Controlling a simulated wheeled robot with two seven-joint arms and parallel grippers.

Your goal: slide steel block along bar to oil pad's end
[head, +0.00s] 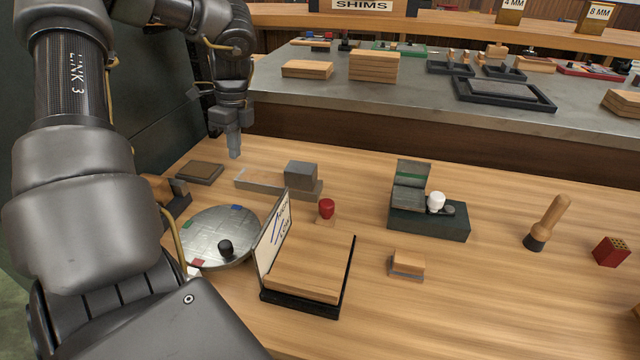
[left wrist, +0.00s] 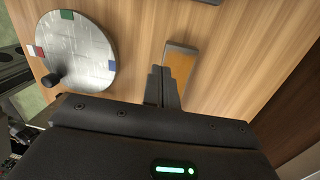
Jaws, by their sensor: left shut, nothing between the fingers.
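The grey steel block (head: 300,175) sits towards the right end of a low, shiny metal bar (head: 259,181) on the wooden bench. The bar's left part is bare. The flat brown pad with dark edges, which I take for the oil pad (head: 200,172), lies just left of the bar's left end. My left gripper (head: 234,155) points down, shut and empty, near the bar's left end and left of the block. My right gripper is out of view.
A round metal plate (head: 205,228) with a black knob is nearer, beside an upright white board (head: 272,238) and wooden tray (head: 305,275). A red-knobbed stamp (head: 326,208) and dark green box (head: 428,220) stand right. The bench between block and box is mostly clear.

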